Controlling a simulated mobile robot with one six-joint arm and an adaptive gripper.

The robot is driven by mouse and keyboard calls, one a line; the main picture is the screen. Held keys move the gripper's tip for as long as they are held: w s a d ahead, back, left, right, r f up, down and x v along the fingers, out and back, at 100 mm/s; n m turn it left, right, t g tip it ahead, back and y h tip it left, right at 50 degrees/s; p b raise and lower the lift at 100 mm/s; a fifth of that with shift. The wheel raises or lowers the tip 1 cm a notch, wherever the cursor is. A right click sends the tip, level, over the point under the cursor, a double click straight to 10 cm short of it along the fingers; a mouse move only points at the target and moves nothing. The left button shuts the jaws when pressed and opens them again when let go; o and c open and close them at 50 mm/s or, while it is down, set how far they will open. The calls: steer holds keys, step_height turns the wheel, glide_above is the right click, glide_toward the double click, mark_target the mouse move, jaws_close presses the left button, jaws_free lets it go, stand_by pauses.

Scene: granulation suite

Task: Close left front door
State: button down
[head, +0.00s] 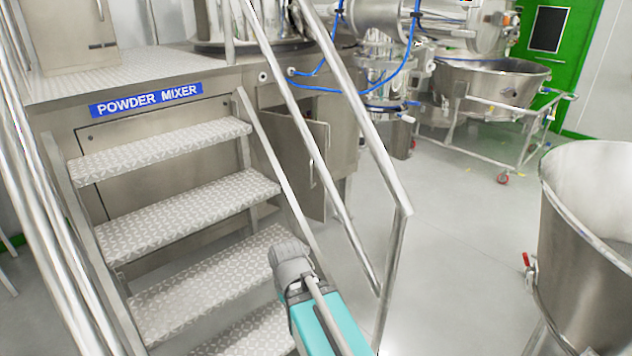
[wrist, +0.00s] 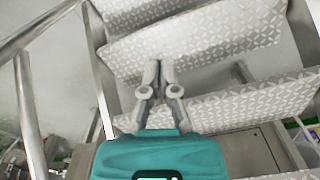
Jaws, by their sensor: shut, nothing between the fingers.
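In the head view, a steel cabinet door (head: 308,165) stands ajar under the mixer platform, right of the steps, partly behind the stair handrail. It has an upright bar handle (head: 312,173). The dark cabinet opening shows above and behind it. My gripper (wrist: 160,66) shows in the wrist view with its two grey fingers together and nothing between them, in front of the stair treads. In the head view my teal and grey arm end is low in the middle, over the steps and nearer than the door. It does not touch the door.
Metal steps (head: 190,205) with a tubular handrail (head: 355,110) stand between my arm and the cabinet. A large steel bin (head: 585,240) is at the right. A wheeled steel vessel (head: 490,90) stands at the back. The grey floor between them is clear.

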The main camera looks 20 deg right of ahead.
steer(key=w+d+r+n+t+h+b, duration=0.1)
steer(key=w+d+n+t+h+b, duration=0.2)
steer(key=w+d+n, duration=0.4)
steer(key=w+d+r+n+t+h+b, duration=0.1)
steer(key=w+d+n+t+h+b, duration=0.2)
steer(key=w, duration=2.3)
steer(key=w+d+r+n+t+h+b, duration=0.1)
steer(key=w+d+n+t+h+b, duration=0.2)
steer(key=w+d+n, duration=0.8)
steer(key=w+n+h+b, duration=0.1)
steer(key=w+n+h, duration=0.1)
steer(key=w+n, duration=0.2)
steer(key=shift+w+n+h, duration=0.3)
steer(key=shift+w, duration=0.35)
steer(key=shift+d+f, duration=0.1)
steer(key=b, duration=0.3)
glide_toward(318, 180)
steer(key=x, duration=0.5)
steer(key=shift+s+d, duration=0.25)
steer(key=shift+d, duration=0.4)
steer(key=shift+w+d, duration=0.45)
steer(key=shift+d, duration=0.2)
